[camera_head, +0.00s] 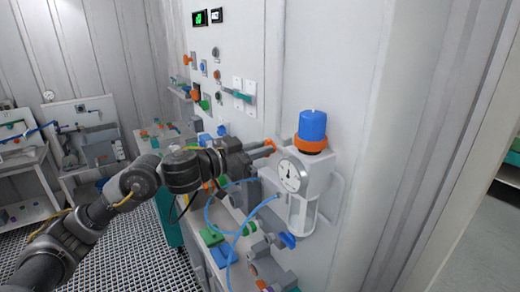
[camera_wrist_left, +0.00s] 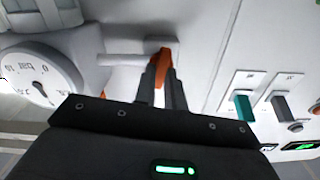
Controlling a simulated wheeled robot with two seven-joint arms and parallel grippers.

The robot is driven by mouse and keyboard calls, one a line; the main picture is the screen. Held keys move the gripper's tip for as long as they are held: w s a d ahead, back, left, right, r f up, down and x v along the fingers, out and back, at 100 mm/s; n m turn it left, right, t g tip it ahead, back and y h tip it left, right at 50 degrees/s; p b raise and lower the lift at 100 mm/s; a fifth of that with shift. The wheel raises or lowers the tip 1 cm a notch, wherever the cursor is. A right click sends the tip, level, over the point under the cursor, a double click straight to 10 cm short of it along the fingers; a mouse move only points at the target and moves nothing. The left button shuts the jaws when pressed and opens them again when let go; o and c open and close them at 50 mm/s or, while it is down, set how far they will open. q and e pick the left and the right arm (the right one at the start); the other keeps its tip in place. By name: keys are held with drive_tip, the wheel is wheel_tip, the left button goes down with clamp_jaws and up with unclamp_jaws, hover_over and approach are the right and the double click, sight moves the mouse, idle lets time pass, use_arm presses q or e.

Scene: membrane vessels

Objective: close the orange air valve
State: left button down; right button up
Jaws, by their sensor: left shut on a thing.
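The orange air valve handle (camera_head: 270,144) sits on the wall pipe, just left of the white air unit. My left gripper (camera_head: 262,150) reaches it from the left with its fingers pointing right. In the left wrist view the orange handle (camera_wrist_left: 161,66) shows between the two dark fingertips of my left gripper (camera_wrist_left: 160,80), which is shut on it. The fingers hide part of the handle. A white pipe (camera_wrist_left: 125,60) runs behind it. My right gripper is not in view.
Right of the gripper stands the air unit with a blue knob (camera_head: 312,126), an orange ring and a round gauge (camera_head: 291,176). A blue hose (camera_head: 228,222) hangs below. The wall panel (camera_head: 230,60) carries switches; in the wrist view, switch levers (camera_wrist_left: 243,108) stand to the right.

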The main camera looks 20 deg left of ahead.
use_arm(q)
drive_tip(key=shift+s+d+f+m+b, duration=0.15)
drive_tip(key=shift+m+b, duration=1.7)
drive_tip(key=shift+m, duration=2)
drive_tip(key=shift+w+f+m+b, duration=0.1)
drive_tip(key=shift+m+b, duration=1.75)
drive_tip(key=shift+m, duration=2.3)
drive_tip(key=c, duration=1.5)
unclamp_jaws()
drive_tip(key=shift+o, duration=0.2)
